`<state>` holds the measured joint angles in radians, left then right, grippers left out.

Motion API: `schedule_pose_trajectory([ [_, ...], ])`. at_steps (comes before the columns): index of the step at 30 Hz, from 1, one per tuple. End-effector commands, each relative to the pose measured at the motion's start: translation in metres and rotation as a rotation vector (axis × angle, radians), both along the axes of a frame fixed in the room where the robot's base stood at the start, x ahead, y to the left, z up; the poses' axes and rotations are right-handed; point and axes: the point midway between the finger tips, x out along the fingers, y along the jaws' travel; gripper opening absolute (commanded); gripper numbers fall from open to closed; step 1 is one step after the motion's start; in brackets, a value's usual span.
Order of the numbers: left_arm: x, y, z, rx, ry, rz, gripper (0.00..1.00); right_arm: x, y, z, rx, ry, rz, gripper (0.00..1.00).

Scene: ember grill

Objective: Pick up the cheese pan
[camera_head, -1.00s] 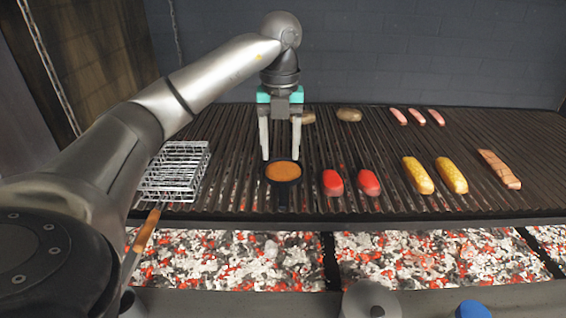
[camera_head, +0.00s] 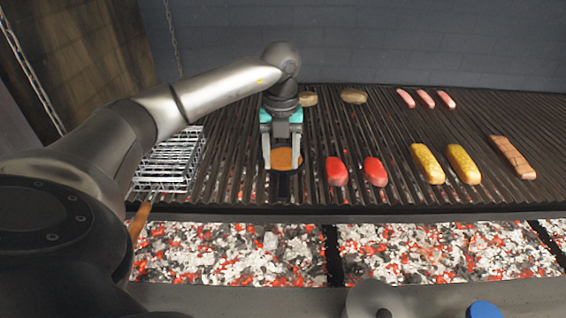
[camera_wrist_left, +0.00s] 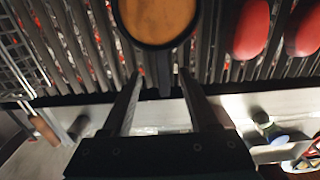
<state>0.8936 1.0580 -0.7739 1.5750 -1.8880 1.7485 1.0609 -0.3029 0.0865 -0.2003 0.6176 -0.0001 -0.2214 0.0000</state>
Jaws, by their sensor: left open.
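The cheese pan (camera_head: 284,157) is a small round black pan filled with orange melted cheese, on the left-middle part of the grill grate. In the left wrist view the pan (camera_wrist_left: 158,20) is at the top, with its short dark handle pointing toward the gripper. My left gripper (camera_head: 282,166) is open and points down over the pan, its fingers partly hiding the pan's sides. In the left wrist view the left gripper (camera_wrist_left: 159,73) has one finger on each side of the handle, apart from it. Its exact height over the handle is hard to tell.
A wire grill basket (camera_head: 172,162) with a wooden handle stands left of the pan. Two red peppers (camera_head: 355,171) lie close on the right, then corn cobs (camera_head: 445,163) and a brown strip (camera_head: 512,157). Glowing coals (camera_head: 230,255) lie below the grate's front edge.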

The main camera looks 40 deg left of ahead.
Motion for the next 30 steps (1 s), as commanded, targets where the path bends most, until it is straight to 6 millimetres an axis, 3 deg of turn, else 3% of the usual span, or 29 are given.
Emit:
schedule_pose_trajectory([
  [10,0.003,-0.002,-0.045,-0.001,0.003,0.0,0.6,0.005,0.007,0.0,0.01,-0.009,-0.004,0.55],
  [20,0.003,-0.001,-0.052,0.0,0.0,0.0,0.6,0.005,0.01,0.0,0.013,-0.01,-0.005,0.55],
  [30,0.003,-0.002,-0.051,0.0,0.0,0.0,0.22,0.005,0.007,0.0,0.01,-0.009,-0.004,0.55],
])
